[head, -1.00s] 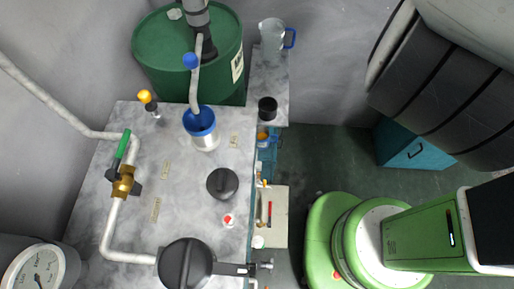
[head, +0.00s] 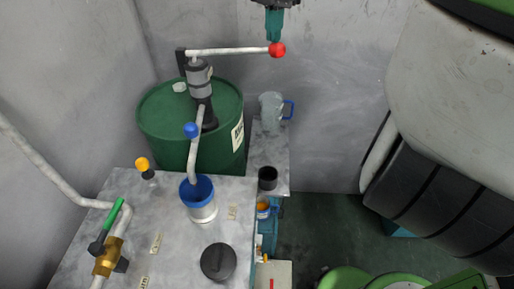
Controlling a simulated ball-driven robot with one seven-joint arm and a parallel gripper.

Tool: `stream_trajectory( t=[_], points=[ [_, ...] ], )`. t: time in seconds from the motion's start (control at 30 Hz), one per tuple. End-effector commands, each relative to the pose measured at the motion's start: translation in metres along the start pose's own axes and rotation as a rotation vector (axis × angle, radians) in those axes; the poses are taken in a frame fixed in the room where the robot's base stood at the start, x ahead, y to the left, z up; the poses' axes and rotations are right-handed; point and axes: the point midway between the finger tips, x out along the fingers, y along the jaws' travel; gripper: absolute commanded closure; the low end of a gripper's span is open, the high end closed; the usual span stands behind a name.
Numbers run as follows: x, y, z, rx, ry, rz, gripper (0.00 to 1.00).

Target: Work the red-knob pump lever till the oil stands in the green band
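The pump lever (head: 232,50) is a pale rod running right from the dark pump head (head: 199,75), which stands on the green drum (head: 160,118). Its red knob (head: 277,49) is at the rod's right end, and the rod looks roughly level. My gripper (head: 275,38) comes down from the top edge with teal fingers just above the knob, touching or nearly so. I cannot tell whether the fingers are open or shut. A spout with a blue knob (head: 191,130) hangs over a blue-rimmed pale cup (head: 201,210). No oil level or green band can be made out.
A clear jug with a blue handle (head: 271,108) and a black cup (head: 267,178) stand on the narrow grey shelf (head: 280,150). A green-handled brass valve (head: 108,262), an orange knob (head: 142,163) and a black cap (head: 218,261) are on the bench. Open wall lies right of the red knob.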

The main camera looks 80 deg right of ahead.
Motion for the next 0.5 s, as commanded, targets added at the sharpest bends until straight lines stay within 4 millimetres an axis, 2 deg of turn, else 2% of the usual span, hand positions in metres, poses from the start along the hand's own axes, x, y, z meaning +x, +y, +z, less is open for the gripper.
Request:
stream_trajectory(
  t=[0.03,0.5],
  points=[
    [0.007,0.0,-0.001,-0.002,0.003,0.0,1.0],
    [0.046,0.001,-0.001,-0.003,0.003,0.0,1.0]
  ],
)
